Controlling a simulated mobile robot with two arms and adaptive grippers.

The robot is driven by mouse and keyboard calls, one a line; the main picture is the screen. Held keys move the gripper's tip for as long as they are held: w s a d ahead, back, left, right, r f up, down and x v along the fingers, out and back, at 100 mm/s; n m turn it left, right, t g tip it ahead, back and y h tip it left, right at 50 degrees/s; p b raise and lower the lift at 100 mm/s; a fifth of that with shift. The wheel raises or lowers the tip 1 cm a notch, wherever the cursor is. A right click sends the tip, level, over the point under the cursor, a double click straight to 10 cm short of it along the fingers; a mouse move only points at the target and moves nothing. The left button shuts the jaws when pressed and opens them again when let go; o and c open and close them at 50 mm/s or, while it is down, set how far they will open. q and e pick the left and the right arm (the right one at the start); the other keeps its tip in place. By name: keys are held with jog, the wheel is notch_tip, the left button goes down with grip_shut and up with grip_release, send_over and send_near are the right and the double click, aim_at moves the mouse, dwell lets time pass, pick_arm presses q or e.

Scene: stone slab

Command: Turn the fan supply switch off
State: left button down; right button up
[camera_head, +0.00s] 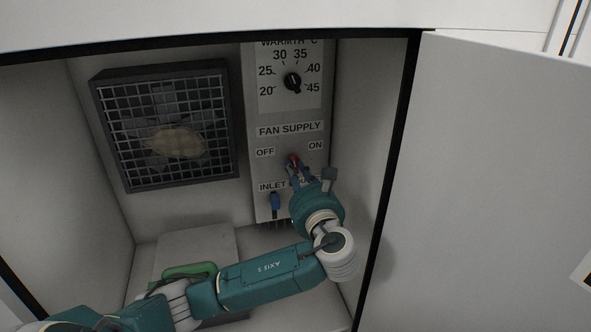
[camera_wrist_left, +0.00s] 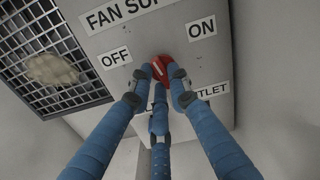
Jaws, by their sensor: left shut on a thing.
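The red fan supply switch (camera_head: 293,159) is a round knob on the grey panel, between the OFF label (camera_head: 265,152) on its left and the ON label (camera_head: 316,145) on its right. It also shows in the left wrist view (camera_wrist_left: 165,64), with a pale mark across its face. My left gripper (camera_head: 297,171) is shut on the knob; in the left wrist view two blue fingers (camera_wrist_left: 163,74) press its left and right sides. A third finger reaches up from below. The knob's lower part is hidden by the fingers, and its exact setting is hard to tell.
Above is a black warmth dial (camera_head: 292,82). A fan with a square grille (camera_head: 168,122) is at left. The open door (camera_head: 490,170) fills the right.

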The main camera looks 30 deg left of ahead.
pick_arm(q)
jog(key=n, duration=0.5)
jog(key=shift+f, duration=0.2)
jog(key=shift+d+n+b, duration=0.1)
jog(key=shift+n+b, duration=0.2)
jog(key=c, duration=1.6)
grip_release()
jog(key=shift+c, duration=0.2)
jog(key=v, duration=1.2)
jog(key=shift+w, duration=0.1)
